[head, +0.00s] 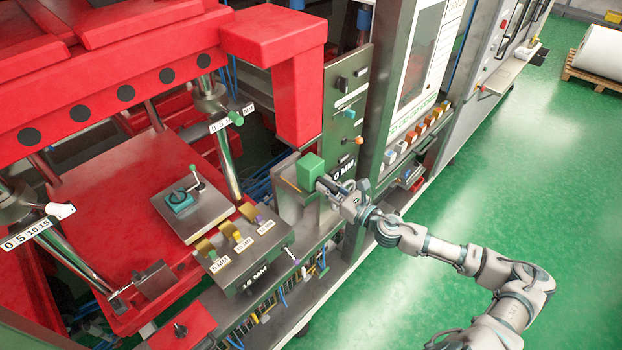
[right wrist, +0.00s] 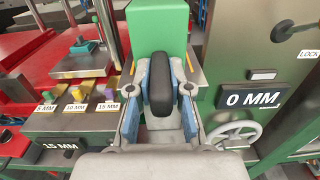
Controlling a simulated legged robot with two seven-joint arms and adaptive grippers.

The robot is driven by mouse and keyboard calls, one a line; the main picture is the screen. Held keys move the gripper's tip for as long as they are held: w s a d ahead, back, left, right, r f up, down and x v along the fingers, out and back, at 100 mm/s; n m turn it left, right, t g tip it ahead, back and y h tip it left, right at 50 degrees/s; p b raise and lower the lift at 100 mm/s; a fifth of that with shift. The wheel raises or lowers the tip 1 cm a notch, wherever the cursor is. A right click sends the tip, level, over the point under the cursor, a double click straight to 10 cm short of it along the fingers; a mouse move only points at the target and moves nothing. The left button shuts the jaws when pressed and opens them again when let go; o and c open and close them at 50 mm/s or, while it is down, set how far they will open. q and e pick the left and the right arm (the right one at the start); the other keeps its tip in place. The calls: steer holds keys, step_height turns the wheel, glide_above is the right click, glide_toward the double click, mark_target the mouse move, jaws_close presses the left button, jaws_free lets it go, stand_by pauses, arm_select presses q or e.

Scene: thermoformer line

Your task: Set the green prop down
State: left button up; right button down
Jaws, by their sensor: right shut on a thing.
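The green prop (head: 310,169) is a block at the front of the machine, above or in a grey metal holder (head: 291,207). I cannot tell whether it touches the holder. In the right wrist view the green prop (right wrist: 158,27) stands straight ahead, with a dark rounded handle (right wrist: 160,84) on its near side. My right gripper (head: 329,186) reaches in from the right. In the right wrist view its fingers (right wrist: 160,88) are shut on that handle, one on each side. The prop's underside is hidden. My left gripper is not in view.
Left of the holder, a grey block labelled 5, 10 and 15 MM (head: 238,250) carries coloured pieces. A 0 MM panel (right wrist: 252,97) and a handwheel (right wrist: 234,134) are close on the right. The red press (head: 110,190) fills the left.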

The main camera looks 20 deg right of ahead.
mark_target(337, 194)
steer(key=shift+d+r, duration=0.1)
steer(key=shift+d, duration=0.05)
steer(key=c, duration=1)
jaws_free()
steer(key=shift+s+f, duration=0.15)
steer(key=shift+f, duration=0.05)
steer(key=shift+s+d, duration=0.25)
steer(key=shift+s, duration=0.15)
steer(key=shift+v, duration=5.5)
steer(key=shift+r, duration=0.1)
